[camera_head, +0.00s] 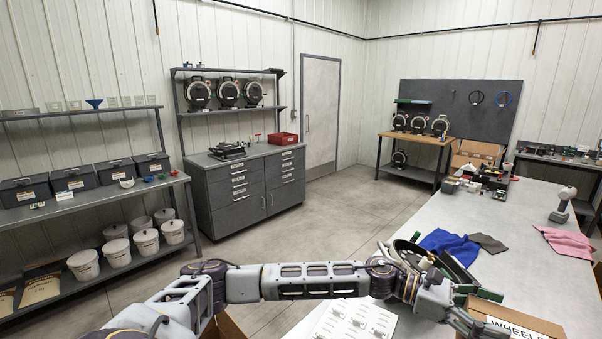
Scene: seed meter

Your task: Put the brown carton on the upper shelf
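Brown cardboard shows in several places. A carton labelled "WHEELS" (540,326) is at the bottom right on the grey table, cut off by the frame edge. Brown cartons (478,150) stand at the far end of the table. Part of another brown box (230,328) shows at the bottom left behind my arm. My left arm crosses the foreground, and its gripper (478,326) is beside the "WHEELS" carton; whether it touches it or is open is unclear. My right gripper is not in view. Upper shelves are on the left rack (80,112) and above the grey cabinet (240,108).
The long grey table (515,245) holds blue and pink cloths, a scanner-like tool (562,205) and a curved black part (450,265). The left rack holds dark bins and white buckets. Open floor (330,215) lies between the cabinet and the table.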

